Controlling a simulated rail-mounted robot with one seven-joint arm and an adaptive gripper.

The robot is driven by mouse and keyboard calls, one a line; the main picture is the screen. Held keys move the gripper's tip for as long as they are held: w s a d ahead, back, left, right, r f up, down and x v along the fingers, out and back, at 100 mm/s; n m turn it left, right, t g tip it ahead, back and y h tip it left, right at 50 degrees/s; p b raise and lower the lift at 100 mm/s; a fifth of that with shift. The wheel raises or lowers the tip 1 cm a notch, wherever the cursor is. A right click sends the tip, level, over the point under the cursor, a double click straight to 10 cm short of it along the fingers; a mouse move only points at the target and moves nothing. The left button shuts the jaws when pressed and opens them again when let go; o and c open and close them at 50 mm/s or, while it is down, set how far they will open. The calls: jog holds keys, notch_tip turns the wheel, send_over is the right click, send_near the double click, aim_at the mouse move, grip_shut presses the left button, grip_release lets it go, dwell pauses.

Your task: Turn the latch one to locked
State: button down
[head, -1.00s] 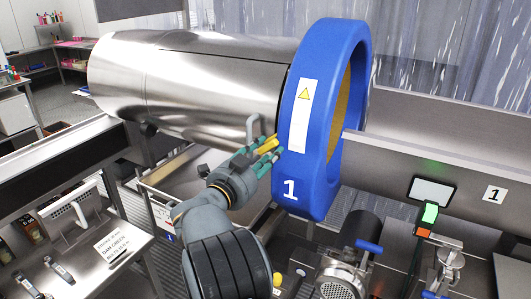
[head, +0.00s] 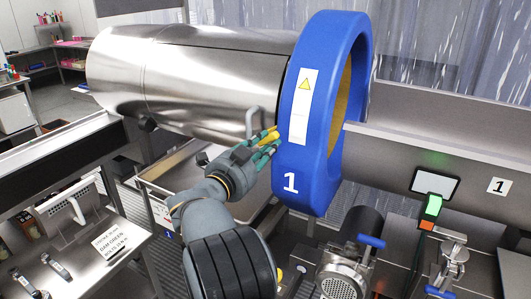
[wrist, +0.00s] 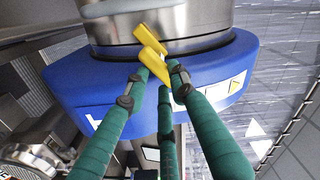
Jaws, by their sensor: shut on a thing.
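The yellow latch handle (head: 271,138) sits by the drum's lower edge, beside the blue ring (head: 322,50) marked 1. It also shows in the wrist view as a bent yellow piece (wrist: 150,45), tilted across the steel edge. My gripper (head: 268,146) has green fingers around the handle's near end. In the wrist view my gripper (wrist: 160,80) is shut on the latch handle, with the fingers reaching in from below. The fingers partly hide the handle's lower end, so the exact contact is hard to tell.
The steel drum (head: 210,80) with a bent grey handle (head: 252,120) is just above my gripper. A motor unit (head: 345,270) stands low at the right. A lit screen (head: 434,186) is further right. A steel table (head: 100,265) is at the left.

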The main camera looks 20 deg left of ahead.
dwell(0.3)
jog(key=c, duration=1.4)
grip_release()
jog(key=shift+c, duration=0.2)
jog(key=s+a, duration=0.2)
jog(key=s, duration=1)
jog(key=shift+a, duration=0.15)
jog(key=shift+w, duration=0.1)
